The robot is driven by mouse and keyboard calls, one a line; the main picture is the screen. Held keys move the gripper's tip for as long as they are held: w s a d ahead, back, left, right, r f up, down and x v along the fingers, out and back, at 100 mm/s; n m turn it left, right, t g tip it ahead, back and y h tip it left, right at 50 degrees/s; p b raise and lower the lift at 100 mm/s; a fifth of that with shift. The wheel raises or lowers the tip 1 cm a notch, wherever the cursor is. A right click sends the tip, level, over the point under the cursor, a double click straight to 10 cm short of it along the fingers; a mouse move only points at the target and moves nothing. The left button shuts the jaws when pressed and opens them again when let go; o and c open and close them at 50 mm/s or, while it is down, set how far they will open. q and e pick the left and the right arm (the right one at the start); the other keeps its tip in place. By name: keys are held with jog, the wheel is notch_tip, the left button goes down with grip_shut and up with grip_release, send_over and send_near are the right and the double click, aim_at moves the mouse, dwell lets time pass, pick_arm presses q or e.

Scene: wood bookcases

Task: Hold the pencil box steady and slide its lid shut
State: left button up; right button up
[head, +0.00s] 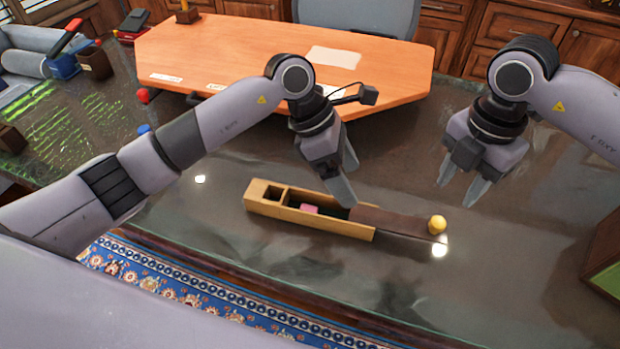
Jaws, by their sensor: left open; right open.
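The light wooden pencil box (308,217) lies on the dark glossy tabletop in the middle of the head view. Its dark brown lid (398,222) is slid out to the right, with a yellow knob (437,224) at its right end. The left part of the box is uncovered and shows small compartments, with a pink item (309,209) inside. My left gripper (349,186) is open, pointing down over the box near the lid's left end; I cannot tell whether it touches. My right gripper (459,193) is open and empty, above and to the right of the knob.
An orange-brown wooden desk surface (250,60) stands behind, with papers on it. A red object (143,95) and a blue one (144,129) sit near its left edge. A green and brown object (604,262) is at the right edge. The dark tabletop around the box is mostly clear.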

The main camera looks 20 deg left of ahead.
aim_at(310, 208)
pick_arm(q)
jog(key=a+f+y, duration=0.1)
jog(key=a+y, duration=0.1)
jog(key=a+f+m+y, duration=0.1)
jog(key=a+y, duration=0.1)
jog(key=a+f+m+y, duration=0.1)
jog(key=a+y, duration=0.1)
jog(key=shift+s+a+f+t, duration=0.1)
jog(key=shift+s+f+t, duration=0.1)
jog(key=shift+f+t, duration=0.1)
jog(key=shift+f, duration=3.5)
jog(key=c, duration=1.2)
jog(key=shift+c, duration=0.2)
pick_arm(e)
jog(key=shift+o, duration=1.2)
